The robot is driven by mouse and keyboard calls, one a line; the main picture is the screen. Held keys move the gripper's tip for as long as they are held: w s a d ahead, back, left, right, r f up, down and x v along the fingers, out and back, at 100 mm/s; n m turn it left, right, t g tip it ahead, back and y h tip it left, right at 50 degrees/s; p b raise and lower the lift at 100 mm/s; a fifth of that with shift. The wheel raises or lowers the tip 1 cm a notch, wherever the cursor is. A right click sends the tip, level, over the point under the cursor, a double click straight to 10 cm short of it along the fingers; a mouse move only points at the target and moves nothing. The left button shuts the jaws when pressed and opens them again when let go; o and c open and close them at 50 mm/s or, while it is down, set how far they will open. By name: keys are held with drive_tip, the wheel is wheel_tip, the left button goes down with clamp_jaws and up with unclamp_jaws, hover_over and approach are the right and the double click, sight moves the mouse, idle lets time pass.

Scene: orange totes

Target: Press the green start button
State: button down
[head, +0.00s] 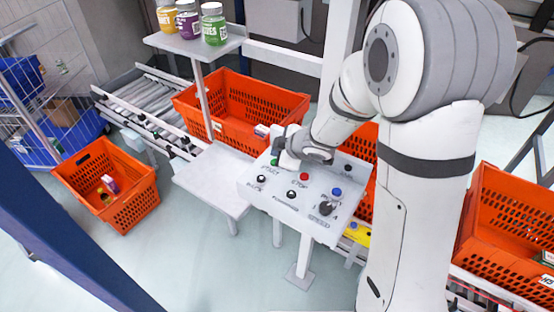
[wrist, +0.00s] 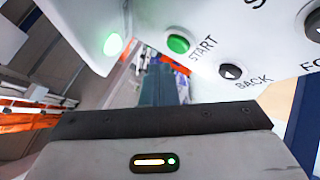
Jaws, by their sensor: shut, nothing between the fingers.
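The green start button (wrist: 179,43) shows in the wrist view at upper middle, with the word START beside it on the white control panel (wrist: 235,50). In the head view the button (head: 274,162) is a small green spot at the panel's far left, near my gripper (head: 279,146). My gripper is shut and empty, at the panel's far left edge. In the wrist view its dark fingers (wrist: 160,84) point up the picture, just below and left of the button. I cannot tell whether they touch the panel.
The panel also carries a red button (head: 304,176), a blue button (head: 337,192), a black knob (head: 326,208) and several black buttons. A glowing green light (wrist: 113,44) sits left of the start button. An orange tote (head: 240,95) stands behind the panel, and a shelf with jars (head: 214,24) rises behind left.

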drive_tip(key=shift+r+p, duration=2.05)
drive_tip(key=shift+r, duration=0.2)
